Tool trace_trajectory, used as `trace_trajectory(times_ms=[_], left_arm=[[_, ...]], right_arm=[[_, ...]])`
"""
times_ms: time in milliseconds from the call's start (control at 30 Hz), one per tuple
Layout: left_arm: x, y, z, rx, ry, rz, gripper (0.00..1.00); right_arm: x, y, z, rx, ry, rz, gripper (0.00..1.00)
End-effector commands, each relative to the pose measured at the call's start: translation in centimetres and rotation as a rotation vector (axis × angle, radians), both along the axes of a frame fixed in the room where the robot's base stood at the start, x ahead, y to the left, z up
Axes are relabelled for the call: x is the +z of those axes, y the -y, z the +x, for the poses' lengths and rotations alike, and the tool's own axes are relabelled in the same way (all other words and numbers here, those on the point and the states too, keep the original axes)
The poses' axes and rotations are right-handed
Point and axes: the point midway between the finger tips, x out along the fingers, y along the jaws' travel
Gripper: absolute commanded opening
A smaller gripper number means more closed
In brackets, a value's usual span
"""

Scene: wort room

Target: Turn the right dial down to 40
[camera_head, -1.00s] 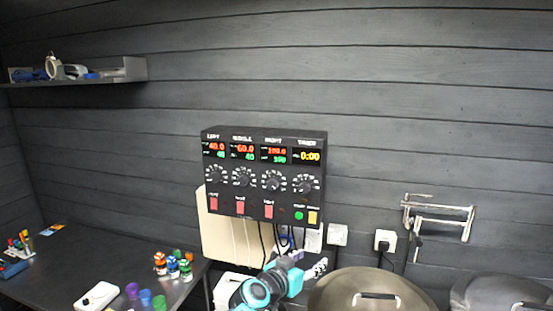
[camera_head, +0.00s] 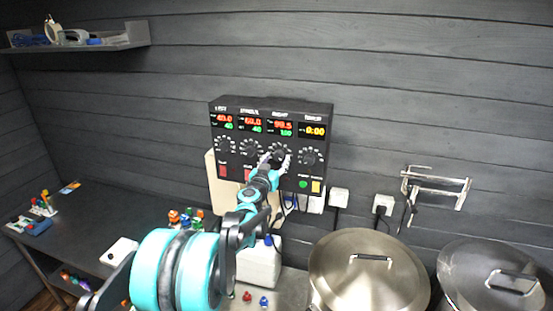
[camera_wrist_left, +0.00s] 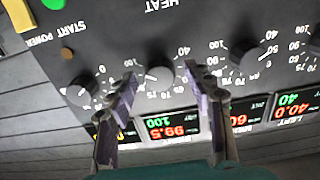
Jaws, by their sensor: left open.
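The control box (camera_head: 270,111) hangs on the wall. Its right dial (camera_head: 279,151) is a black knob under a display showing 99.5 in red and 100 in green. In the left wrist view, which sees the box upside down, the right dial (camera_wrist_left: 160,73) lies between the two fingers. My left gripper (camera_head: 275,161) is open in front of this dial, partly hiding it in the head view. Its fingertips (camera_wrist_left: 162,76) show on either side of the knob with gaps; I cannot tell whether they reach around it. My right gripper is not in view.
The middle dial (camera_wrist_left: 245,57) and timer dial (camera_wrist_left: 78,92) flank the right dial closely. Red switches, a green button (camera_head: 303,184) and a yellow button (camera_head: 316,187) sit below. Lidded kettles (camera_head: 368,275) stand at lower right. A dark table (camera_head: 105,215) is at left.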

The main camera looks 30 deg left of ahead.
Motion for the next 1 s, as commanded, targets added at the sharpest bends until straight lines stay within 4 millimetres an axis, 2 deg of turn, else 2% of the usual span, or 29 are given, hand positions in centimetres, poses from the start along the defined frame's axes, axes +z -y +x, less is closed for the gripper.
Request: trace_trajectory(times_ms=[300, 333, 500, 533, 1000], left_arm=[[-0.01, -0.1, 0.51, 0.0, 0.0, 0.0, 0.52], [-0.01, -0.09, 0.51, 0.0, 0.0, 0.0, 0.49], [0.0, -0.1, 0.49, 0.0, 0.0, 0.0, 0.04], [0.0, -0.1, 0.49, 0.0, 0.0, 0.0, 0.02], [-0.11, -0.07, 0.47, 0.0, 0.021, -0.086, 0.02]], right_arm=[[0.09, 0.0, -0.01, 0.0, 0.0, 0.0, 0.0], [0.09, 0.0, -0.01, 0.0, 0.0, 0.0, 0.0], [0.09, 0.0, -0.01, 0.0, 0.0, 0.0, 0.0], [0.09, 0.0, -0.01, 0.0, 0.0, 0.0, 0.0], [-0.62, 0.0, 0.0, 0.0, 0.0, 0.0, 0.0]])
